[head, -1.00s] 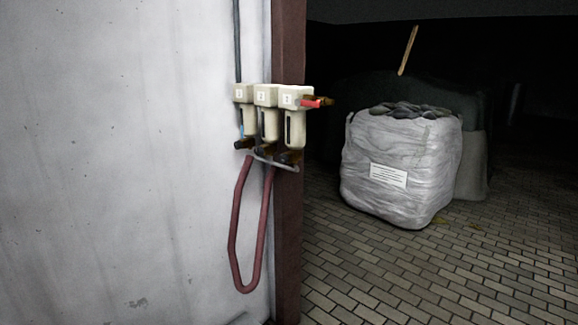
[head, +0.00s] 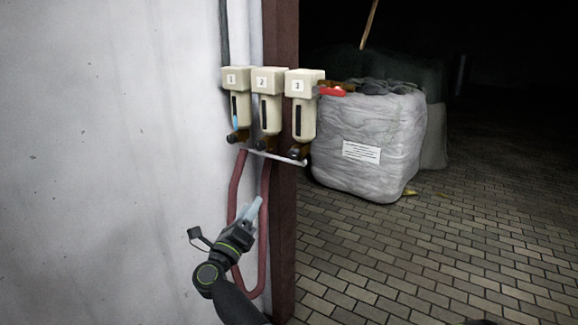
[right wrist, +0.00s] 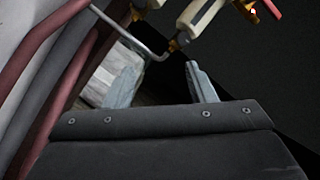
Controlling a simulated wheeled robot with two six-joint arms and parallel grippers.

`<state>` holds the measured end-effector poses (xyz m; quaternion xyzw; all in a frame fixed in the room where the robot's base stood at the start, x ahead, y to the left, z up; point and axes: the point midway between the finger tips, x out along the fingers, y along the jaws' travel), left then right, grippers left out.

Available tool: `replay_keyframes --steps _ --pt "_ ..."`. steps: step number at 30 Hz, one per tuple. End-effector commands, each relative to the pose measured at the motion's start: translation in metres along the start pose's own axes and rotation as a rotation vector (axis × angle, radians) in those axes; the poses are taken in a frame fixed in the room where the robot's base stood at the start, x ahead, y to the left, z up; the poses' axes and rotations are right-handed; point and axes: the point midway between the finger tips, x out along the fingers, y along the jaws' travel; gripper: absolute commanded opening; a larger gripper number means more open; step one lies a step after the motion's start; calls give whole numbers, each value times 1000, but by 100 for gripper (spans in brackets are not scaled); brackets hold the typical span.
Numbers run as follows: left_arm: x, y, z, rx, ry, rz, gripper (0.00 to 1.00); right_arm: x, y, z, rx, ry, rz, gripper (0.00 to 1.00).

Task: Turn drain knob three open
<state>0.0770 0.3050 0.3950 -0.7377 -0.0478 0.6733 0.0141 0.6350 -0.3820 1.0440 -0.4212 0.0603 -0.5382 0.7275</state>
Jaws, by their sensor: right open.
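Filter unit three (head: 302,112) is the rightmost of the cream units on the wall, marked 3. Its dark drain knob (head: 297,153) sits at the bottom, by the end of a thin grey pipe (head: 272,156). In the right wrist view, the unit's cream bowl (right wrist: 199,20) and its brass-coloured drain end (right wrist: 174,45) show beyond the fingers. Whether the knob is open or closed I cannot tell. My right gripper (head: 255,208) is below and left of the knob, apart from it. In the right wrist view its fingers (right wrist: 160,73) are spread and empty. My left gripper is not seen.
Units one (head: 237,95) and two (head: 267,95) stand left of unit three. A red handle (head: 332,91) sticks out to its right. A dark red hose (head: 235,185) hangs in a loop behind my gripper. A wrapped bag (head: 370,140) stands on the paved floor behind.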

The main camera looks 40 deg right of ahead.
Motion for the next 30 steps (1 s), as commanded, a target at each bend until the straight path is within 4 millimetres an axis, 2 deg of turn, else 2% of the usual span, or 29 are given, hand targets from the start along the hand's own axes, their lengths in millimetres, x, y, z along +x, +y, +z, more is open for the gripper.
replay_keyframes --steps 1,3,6,9,14,17,30 --pt "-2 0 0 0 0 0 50 10 -22 16 137 75 -18 50" --pt "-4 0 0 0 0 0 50 18 -41 28 299 179 -23 50" --pt "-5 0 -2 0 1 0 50 22 -60 40 478 296 -15 50" --pt "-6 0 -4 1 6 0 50 23 -70 48 589 371 -2 50" --pt "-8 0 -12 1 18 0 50 26 -75 51 654 420 9 50" --pt "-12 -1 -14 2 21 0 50 36 -74 48 655 422 8 50" --pt "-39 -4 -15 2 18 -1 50 122 -62 14 648 419 7 50"
